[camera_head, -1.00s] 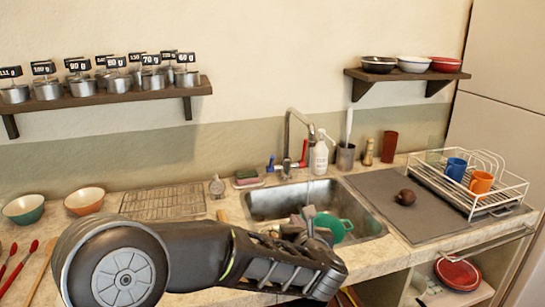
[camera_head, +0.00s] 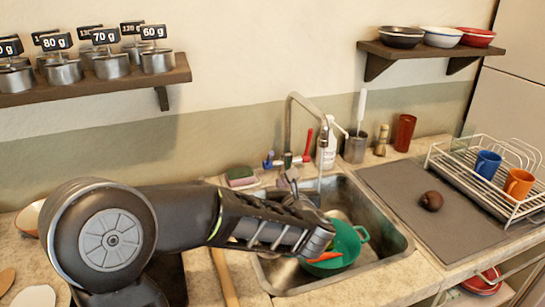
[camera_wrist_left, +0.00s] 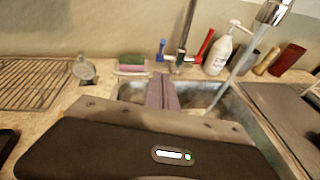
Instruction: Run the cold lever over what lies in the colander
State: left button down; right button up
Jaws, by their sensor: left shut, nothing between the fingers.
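The blue cold lever (camera_head: 268,160) stands at the left of the tap's base, and the red lever (camera_head: 308,146) at its right; the blue lever also shows in the left wrist view (camera_wrist_left: 162,48). A thin stream of water (camera_wrist_left: 236,75) falls from the tap's spout (camera_wrist_left: 272,13). The green colander (camera_head: 350,242) sits in the sink, partly hidden by my left arm. Something orange-red (camera_head: 326,257) shows in it, mostly hidden. My left gripper (camera_head: 290,177) is shut and empty, over the sink's back edge, in front of the levers and apart from them. My right gripper is out of view.
A sponge (camera_head: 240,176) lies left of the tap. A soap bottle (camera_head: 328,152), a metal cup (camera_head: 355,148) and a red tumbler (camera_head: 404,132) stand to the right. A dark round item (camera_head: 431,201) lies on the grey mat (camera_head: 398,190) beside the dish rack (camera_head: 460,168).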

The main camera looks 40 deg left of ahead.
pick_arm(q)
jog(key=p, duration=0.4)
send_near(271, 155)
jog(key=w+a+f, duration=0.3)
jog(key=shift+w+a+r, duration=0.3)
jog(key=shift+w+a, duration=0.1)
jog(key=shift+a, duration=0.05)
jog(key=shift+w+a, duration=0.15)
jog(key=shift+r, duration=0.1)
jog(key=shift+a+r+p, duration=0.1)
jog(key=shift+r+p, duration=0.15)
jog(key=shift+p, duration=0.3)
jog(key=shift+w+a, duration=0.1)
